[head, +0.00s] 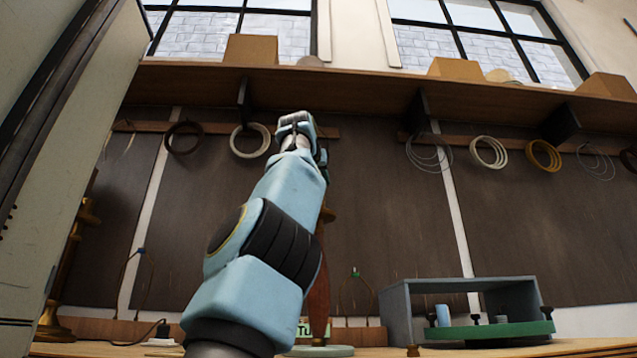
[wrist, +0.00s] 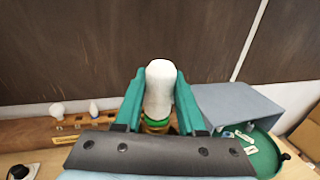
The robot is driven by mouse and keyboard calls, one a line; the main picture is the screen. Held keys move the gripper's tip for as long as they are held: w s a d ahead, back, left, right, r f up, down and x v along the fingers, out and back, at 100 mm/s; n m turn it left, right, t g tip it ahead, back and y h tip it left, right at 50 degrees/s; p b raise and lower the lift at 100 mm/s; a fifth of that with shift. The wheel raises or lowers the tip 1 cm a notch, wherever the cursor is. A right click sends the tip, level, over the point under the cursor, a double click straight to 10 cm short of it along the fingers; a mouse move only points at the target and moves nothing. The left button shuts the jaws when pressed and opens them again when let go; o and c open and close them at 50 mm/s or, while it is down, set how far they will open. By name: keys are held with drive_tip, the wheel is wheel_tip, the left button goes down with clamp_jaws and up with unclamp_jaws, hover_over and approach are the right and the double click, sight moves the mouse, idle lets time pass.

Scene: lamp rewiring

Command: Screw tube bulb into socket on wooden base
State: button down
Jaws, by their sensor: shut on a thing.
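In the wrist view, my gripper (wrist: 160,74) has its two green fingers closed on either side of a white bulb (wrist: 160,92), which stands upright between them. A green ring and some brass (wrist: 156,127) show just below the bulb. I cannot tell whether they belong to the bulb or to a socket, or whether the bulb is seated. In the head view, a reddish-brown wooden lamp stem (head: 319,290) rises from a pale green round foot (head: 318,351). My arm hides most of it, along with the fingers and bulb.
Two more bulbs (wrist: 57,108) (wrist: 94,107) stand on a wooden rack at the left of the wrist view. A grey open housing (head: 400,312) with a green tray (head: 490,330) stands at the right. Wire coils (head: 489,152) hang below the shelf (head: 370,92). A brass lamp (head: 55,325) stands left.

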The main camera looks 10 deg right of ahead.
drive_tip(key=m+g+h+p, duration=0.1)
drive_tip(key=h, duration=0.1)
drive_tip(key=m+g+h, duration=0.1)
drive_tip(key=m+h, duration=0.1)
drive_tip(key=shift+w+a+r+h+p, duration=0.1)
drive_tip(key=shift+a+r+h+p, duration=0.05)
drive_tip(key=shift+h+p, duration=0.25)
drive_tip(key=shift+d+f+m+g+h, duration=0.2)
drive_tip(key=shift+m+g+h, duration=0.4)
drive_tip(key=shift+m+g, duration=0.1)
